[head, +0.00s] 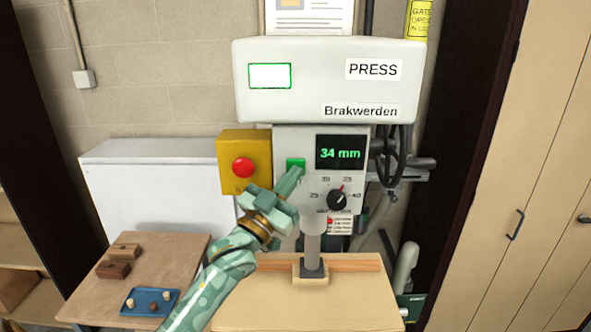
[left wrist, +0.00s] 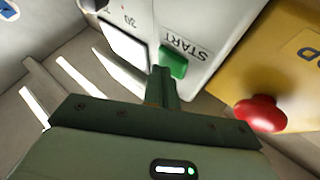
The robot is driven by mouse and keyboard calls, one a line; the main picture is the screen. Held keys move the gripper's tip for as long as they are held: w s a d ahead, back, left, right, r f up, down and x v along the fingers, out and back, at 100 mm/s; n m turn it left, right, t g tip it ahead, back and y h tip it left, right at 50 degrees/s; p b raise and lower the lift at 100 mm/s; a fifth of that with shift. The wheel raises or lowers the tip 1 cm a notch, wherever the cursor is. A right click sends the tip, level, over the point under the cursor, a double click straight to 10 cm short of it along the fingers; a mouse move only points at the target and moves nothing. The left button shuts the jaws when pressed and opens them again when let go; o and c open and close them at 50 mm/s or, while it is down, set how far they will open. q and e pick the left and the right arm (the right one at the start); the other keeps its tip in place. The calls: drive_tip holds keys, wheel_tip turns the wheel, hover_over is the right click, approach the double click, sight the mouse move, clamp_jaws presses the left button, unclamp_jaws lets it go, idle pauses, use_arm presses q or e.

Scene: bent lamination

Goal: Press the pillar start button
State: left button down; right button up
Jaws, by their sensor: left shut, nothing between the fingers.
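The green start button (head: 296,163) sits on the front of the press pillar (head: 283,143), left of the display. In the left wrist view the green button (left wrist: 173,62) shows beside the label START. My left gripper (head: 292,176) is shut and empty, its fingertips just below the button in the head view. In the left wrist view my left fingertips (left wrist: 161,72) point at the button's near edge and overlap it slightly; I cannot tell whether they touch. My right gripper is not in view.
A yellow box with a red stop button (head: 243,167) is just left of the start button. The display (head: 341,152) reads 34 mm, above a black dial (head: 337,200). The press ram (head: 312,245) stands over a wooden table. A side table holds wood blocks and a blue tray (head: 150,302).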

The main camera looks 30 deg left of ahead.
use_arm(q)
drive_tip(key=shift+s+d, duration=0.1)
idle(0.3)
drive_tip(key=shift+s+d+p, duration=0.4)
drive_tip(key=shift+s+p, duration=0.05)
drive_tip(key=shift+s, duration=0.2)
drive_tip(key=s+d, duration=0.1)
drive_tip(key=s+p, duration=0.1)
drive_tip(key=s, duration=0.1)
drive_tip(key=s+d, duration=0.1)
drive_tip(key=shift+s+d+p, duration=0.15)
drive_tip(key=shift+d+p, duration=0.15)
drive_tip(key=shift+p, duration=0.05)
idle(0.5)
